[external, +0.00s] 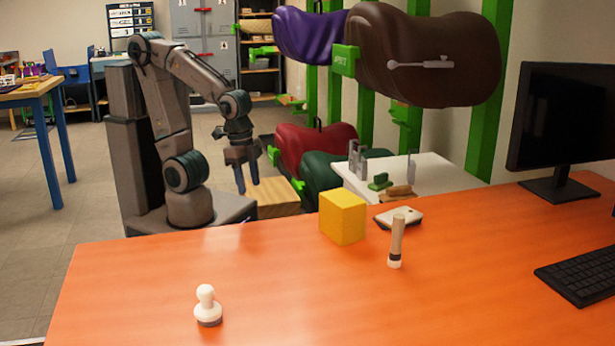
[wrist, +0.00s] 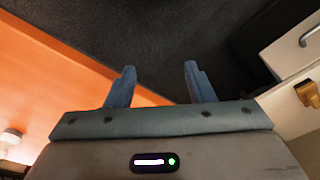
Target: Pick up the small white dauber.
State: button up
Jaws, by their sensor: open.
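The small white dauber (external: 207,304) stands upright on the orange table, near its front left in the external view. It has a round knob on top and a dark band at its base. My gripper (external: 247,190) points down beyond the table's far edge, well apart from the dauber. In the wrist view my gripper (wrist: 160,85) shows two blue fingers spread apart with nothing between them. A white rounded thing (wrist: 10,137) at the left edge of the wrist view may be the dauber, but it is partly cut off.
The table is clear around the dauber. Saddles hang on a green rack (external: 485,100) behind.

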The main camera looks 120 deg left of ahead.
jog(key=o, duration=0.4)
jog(key=shift+o, duration=0.2)
